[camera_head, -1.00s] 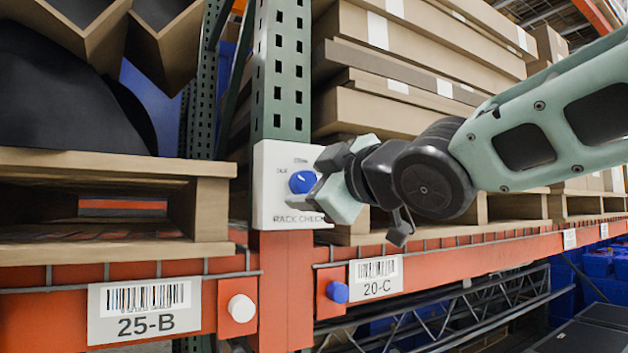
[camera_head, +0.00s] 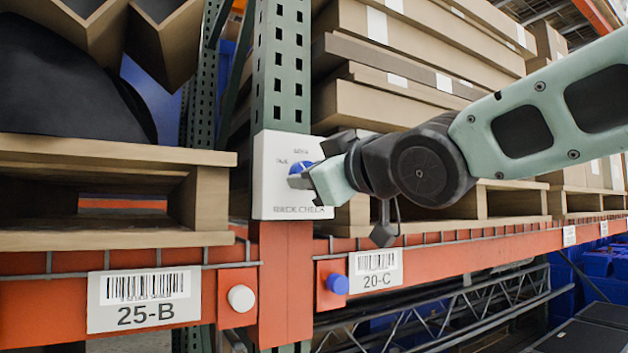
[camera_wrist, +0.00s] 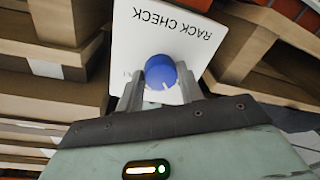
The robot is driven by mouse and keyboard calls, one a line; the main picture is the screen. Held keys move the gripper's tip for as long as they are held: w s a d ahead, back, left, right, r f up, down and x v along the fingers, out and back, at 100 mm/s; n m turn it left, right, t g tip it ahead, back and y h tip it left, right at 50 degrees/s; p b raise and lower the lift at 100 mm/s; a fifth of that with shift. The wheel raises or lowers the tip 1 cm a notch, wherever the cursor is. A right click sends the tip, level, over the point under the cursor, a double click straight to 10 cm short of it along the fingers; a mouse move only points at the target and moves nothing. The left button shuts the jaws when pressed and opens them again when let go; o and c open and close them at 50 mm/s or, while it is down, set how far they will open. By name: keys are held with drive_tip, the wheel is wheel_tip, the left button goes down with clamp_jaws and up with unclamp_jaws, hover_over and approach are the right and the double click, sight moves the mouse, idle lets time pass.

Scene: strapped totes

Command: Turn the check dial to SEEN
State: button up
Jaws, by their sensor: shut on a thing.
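The check dial (camera_head: 299,168) is a blue round knob on a white panel (camera_head: 263,200) marked RACK CHECK, fixed to the green rack upright. In the head view my gripper (camera_head: 304,176) covers part of the dial and comes at it from the right. In the wrist view the blue dial (camera_wrist: 160,72) sits between my two grey fingers (camera_wrist: 160,84), and they are shut on it. A white mark shows on the dial near its lower edge in that view.
Cartons (camera_head: 400,60) are stacked on a pallet right of the upright, and a wooden pallet (camera_head: 110,150) stands left. Below runs an orange beam with labels 25-B (camera_head: 144,300) and 20-C (camera_head: 376,272), a white button (camera_head: 241,298) and a blue button (camera_head: 338,284).

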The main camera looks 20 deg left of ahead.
drive_tip(key=m+t+b, duration=0.1)
drive_tip(key=m+b, duration=0.5)
drive_tip(key=m, duration=0.2)
drive_tip(key=shift+s+f, duration=0.1)
drive_tip(key=shift+m+b, duration=0.3)
idle(0.3)
drive_tip(key=o, duration=1)
